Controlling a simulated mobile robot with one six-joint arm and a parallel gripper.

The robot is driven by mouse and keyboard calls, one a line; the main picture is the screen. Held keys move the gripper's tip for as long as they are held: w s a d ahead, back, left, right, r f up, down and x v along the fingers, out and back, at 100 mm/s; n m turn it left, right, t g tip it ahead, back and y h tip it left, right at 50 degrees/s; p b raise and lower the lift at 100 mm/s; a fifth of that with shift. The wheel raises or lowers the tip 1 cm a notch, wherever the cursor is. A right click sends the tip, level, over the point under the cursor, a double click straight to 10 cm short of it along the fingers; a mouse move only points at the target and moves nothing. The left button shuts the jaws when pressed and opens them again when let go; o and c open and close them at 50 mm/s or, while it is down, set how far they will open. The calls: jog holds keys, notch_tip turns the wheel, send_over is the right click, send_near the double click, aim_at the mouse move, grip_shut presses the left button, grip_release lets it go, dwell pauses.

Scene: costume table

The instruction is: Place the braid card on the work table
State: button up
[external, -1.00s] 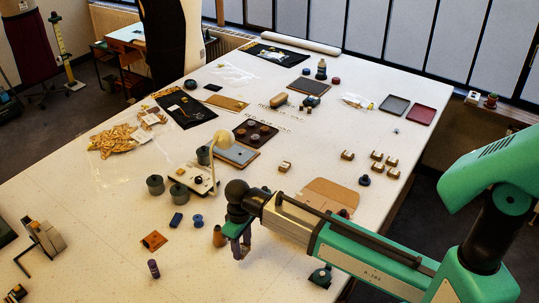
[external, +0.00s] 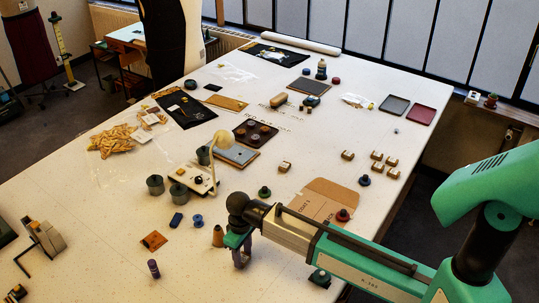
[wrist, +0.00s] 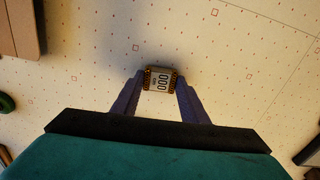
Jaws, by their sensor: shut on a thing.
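The braid card (wrist: 160,79) is a small block with a pale, dark-marked label and gold-brown braid at both sides. In the wrist view it sits between the two fingertips of my gripper (wrist: 159,83), which is shut on it. In the external view my gripper (external: 241,260) points down, low over the near part of the white work table (external: 205,275). The card cannot be made out there. I cannot tell whether it touches the table top.
A brown cone (external: 218,237) stands just left of my gripper, and a purple spool (external: 153,268) is farther left. A cardboard piece (external: 320,201) lies behind my arm. Several similar small cards (external: 377,155) lie at right. The table around my gripper is mostly clear.

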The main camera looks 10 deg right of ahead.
aim_at(243, 259)
jog(key=shift+f, duration=0.15)
jog(key=o, duration=1)
notch_tip(243, 259, up, 14)
jog(key=p, duration=0.6)
jog(key=shift+s+p, duration=0.15)
jog(key=shift+p, duration=0.2)
jog(key=shift+o, duration=0.7)
jog(key=shift+d+f, duration=0.1)
